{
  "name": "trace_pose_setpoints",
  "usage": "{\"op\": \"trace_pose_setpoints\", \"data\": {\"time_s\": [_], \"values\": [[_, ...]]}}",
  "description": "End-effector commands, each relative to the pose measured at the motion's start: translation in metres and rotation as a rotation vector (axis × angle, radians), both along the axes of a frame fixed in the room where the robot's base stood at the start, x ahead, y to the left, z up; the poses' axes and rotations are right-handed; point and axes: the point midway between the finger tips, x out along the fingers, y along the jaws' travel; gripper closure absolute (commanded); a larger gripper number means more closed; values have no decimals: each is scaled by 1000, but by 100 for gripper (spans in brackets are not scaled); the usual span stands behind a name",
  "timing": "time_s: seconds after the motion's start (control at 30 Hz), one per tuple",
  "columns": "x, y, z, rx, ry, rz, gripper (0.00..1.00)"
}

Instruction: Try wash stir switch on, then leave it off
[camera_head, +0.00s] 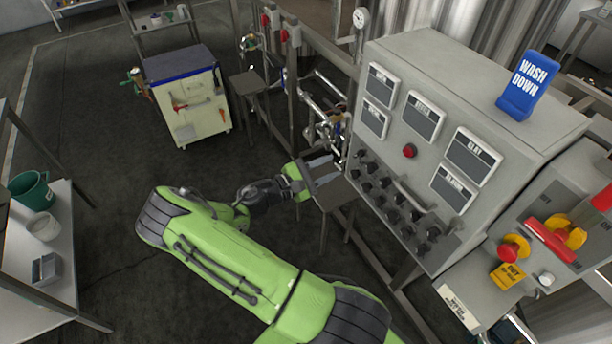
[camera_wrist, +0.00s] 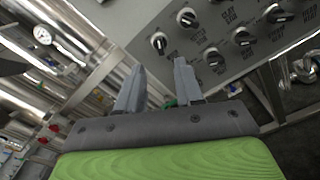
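A grey control panel (camera_head: 455,65) stands right of centre in the head view, with several black rotary switches (camera_head: 385,183) in rows on its lower front. In the wrist view the panel (camera_wrist: 225,85) fills the upper right, and its switches carry small labels. Which one is the wash stir switch I cannot read. The switch closest to my fingertips (camera_wrist: 158,42) lies just beyond them, its pointer tilted. My gripper (camera_head: 322,172) is just left of the panel's lower left side. In the wrist view my gripper (camera_wrist: 158,78) is open and empty, apart from the switches.
A blue wash down sign (camera_head: 527,86) stands on the panel. A small stand (camera_head: 335,193) is below my gripper. Pipes are behind.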

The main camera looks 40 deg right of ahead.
Motion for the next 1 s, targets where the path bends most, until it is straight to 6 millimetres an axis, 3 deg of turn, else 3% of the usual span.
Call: {"op": "trace_pose_setpoints", "data": {"time_s": [0.2, 0.33, 1.0], "values": [[14, 58, 0, 1, -2, 4, 64], [18, 78, 0, 1, 0, 3, 64], [18, 85, 0, 18, -13, -11, 64]]}}
